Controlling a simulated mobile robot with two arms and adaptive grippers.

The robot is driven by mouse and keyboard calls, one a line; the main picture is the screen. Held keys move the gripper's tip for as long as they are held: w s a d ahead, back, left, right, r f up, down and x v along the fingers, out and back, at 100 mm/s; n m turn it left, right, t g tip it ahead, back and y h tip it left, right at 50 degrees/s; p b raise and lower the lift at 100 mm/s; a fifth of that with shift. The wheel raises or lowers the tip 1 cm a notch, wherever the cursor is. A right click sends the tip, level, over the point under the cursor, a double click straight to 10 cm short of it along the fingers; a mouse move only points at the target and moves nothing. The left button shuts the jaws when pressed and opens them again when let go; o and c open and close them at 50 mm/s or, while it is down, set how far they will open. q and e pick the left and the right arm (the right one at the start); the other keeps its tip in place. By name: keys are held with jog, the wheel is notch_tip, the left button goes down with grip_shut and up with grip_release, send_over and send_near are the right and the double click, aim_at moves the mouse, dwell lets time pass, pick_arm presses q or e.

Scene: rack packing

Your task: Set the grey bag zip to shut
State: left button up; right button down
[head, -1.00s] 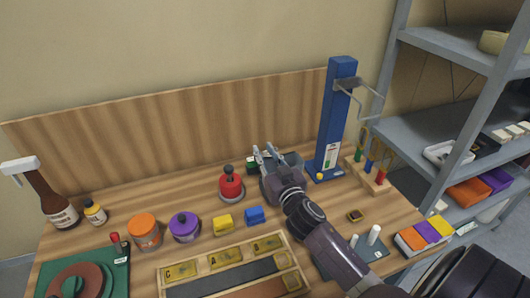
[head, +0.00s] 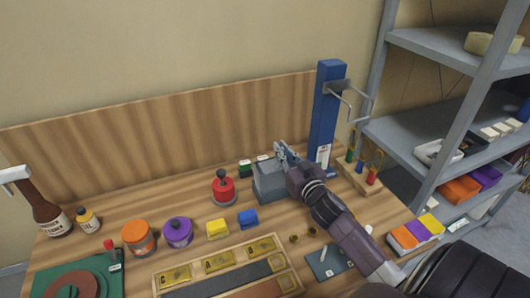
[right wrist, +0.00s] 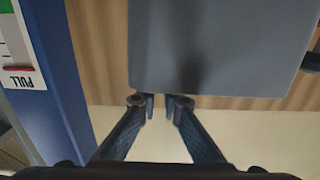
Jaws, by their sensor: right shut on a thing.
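The grey bag (head: 268,188) stands on the wooden bench, left of the blue post. It looks like a plain grey box and fills the top of the right wrist view (right wrist: 220,45). My right gripper (head: 280,150) is at the bag's top, toward its back edge. In the right wrist view its fingertips (right wrist: 159,106) are close together at the bag's edge, shut on the zip. The zip's pull is hidden between the fingertips, and I cannot make out the zip line. My left gripper is not in view.
The blue post (head: 327,115) with metal arms stands close right of my right gripper. The grey shelf (head: 420,130) stands at right.

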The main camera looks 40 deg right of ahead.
jog(key=shift+s+d, duration=0.15)
jog(key=shift+d, duration=0.5)
jog(key=c, duration=2)
grip_release()
jog(key=shift+c, duration=0.2)
jog(key=shift+a, duration=0.1)
jog(key=v, duration=1.2)
